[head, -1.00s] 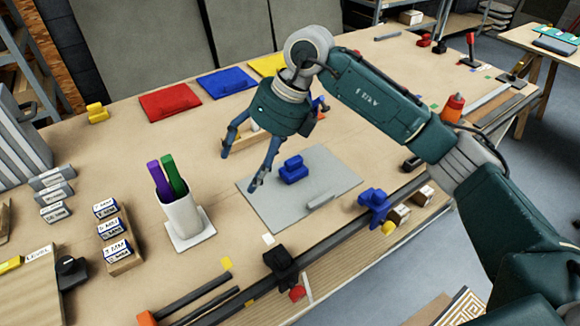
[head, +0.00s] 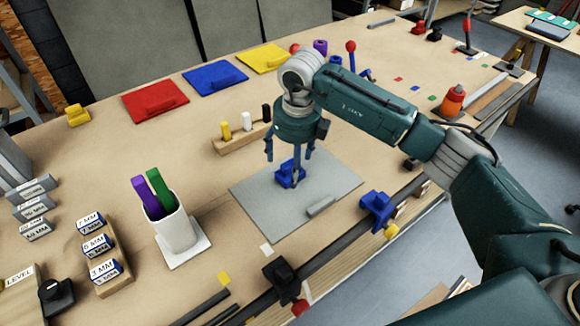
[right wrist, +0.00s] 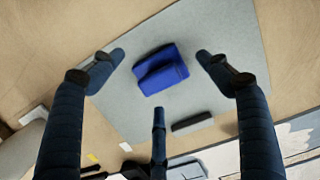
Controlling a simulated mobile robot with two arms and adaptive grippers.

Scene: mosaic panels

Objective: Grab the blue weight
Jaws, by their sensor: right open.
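The blue weight (head: 286,176) is a small blue block with a raised grip. It sits on the grey panel (head: 255,203) towards its back edge. My right gripper (head: 287,172) is over the blue weight, pointing down, with its fingers partly in front of it. In the right wrist view the blue weight (right wrist: 161,70) lies between the spread fingers of the open gripper (right wrist: 162,72), with a gap on each side. A third finger shows below it in that view. My left gripper is not in view.
A grey bar (head: 321,207) lies on the same panel. A white cup (head: 177,232) with purple and green sticks stands to the left. A wooden block with pegs (head: 240,138) is behind the gripper. A blue clamp (head: 377,207) is at the front edge. Red, blue and yellow panels lie farther back.

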